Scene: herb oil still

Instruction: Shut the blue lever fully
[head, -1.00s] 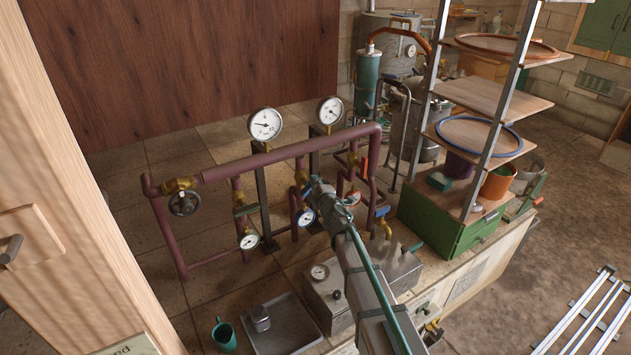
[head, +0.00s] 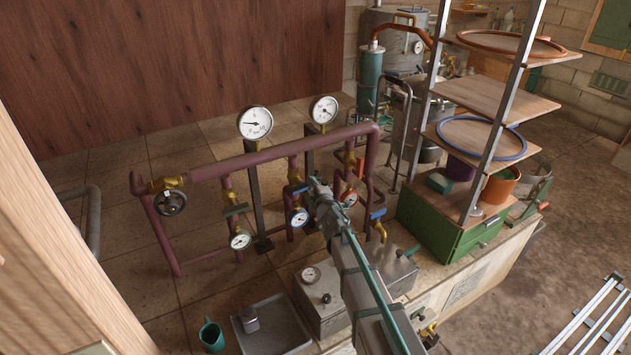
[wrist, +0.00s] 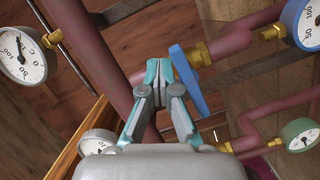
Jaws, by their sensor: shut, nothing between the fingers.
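The blue lever (wrist: 190,80) sits on a brass valve (wrist: 198,54) of a purple pipe. In the wrist view it lies roughly crosswise to that pipe. In the head view a bit of blue (head: 298,189) shows above the blue-rimmed gauge (head: 299,217), partly behind my gripper (head: 313,183). In the wrist view my gripper (wrist: 158,68) is shut and empty, with its fingertips just left of the lever's upper part. I cannot tell whether they touch it. A second blue handle (head: 378,213) is on a brass tap farther right.
A green lever (head: 237,210) and a green-rimmed gauge (head: 240,240) are on the branch to the left. A red-rimmed gauge (head: 349,198) is close right of my gripper. A thick purple pipe (wrist: 108,60) runs beside my fingers. A shelf rack (head: 489,100) stands right.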

